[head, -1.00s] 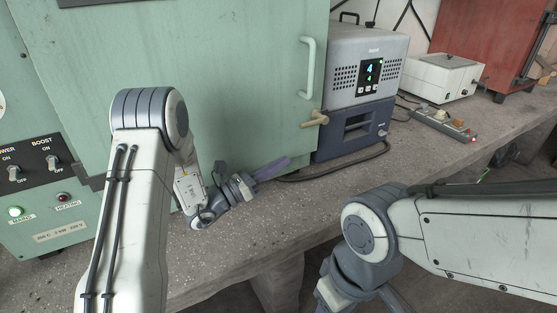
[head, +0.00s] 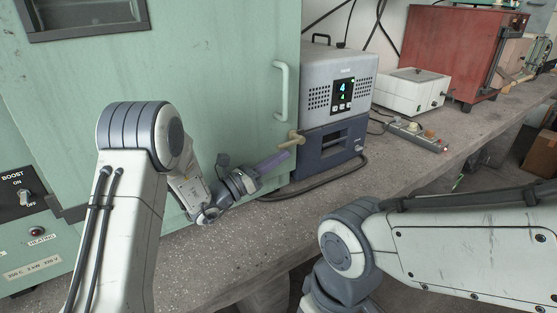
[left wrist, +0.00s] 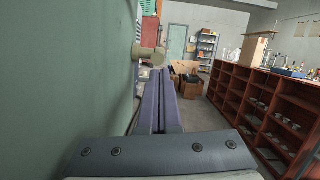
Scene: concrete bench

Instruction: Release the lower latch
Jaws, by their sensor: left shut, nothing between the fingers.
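The latch (head: 291,138) is a tan, knobbed lever at the lower right edge of the green oven door (head: 190,90), under the door's pale handle (head: 283,92). It also shows in the left wrist view (left wrist: 150,52), just beyond and slightly above the fingertips. My left gripper (head: 283,156) is shut and empty, its purple-grey fingers together. Its tips are just below the latch in the head view; whether they touch it I cannot tell. In the left wrist view the shut fingers (left wrist: 160,74) point along the door face. My right gripper is out of frame; only its arm shows.
A grey-blue instrument (head: 340,100) with a lit display stands right beside the oven. A black cable (head: 320,187) lies on the concrete bench (head: 235,245) in front of it. A power strip (head: 418,136) and white box (head: 411,90) stand farther right. The bench front is clear.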

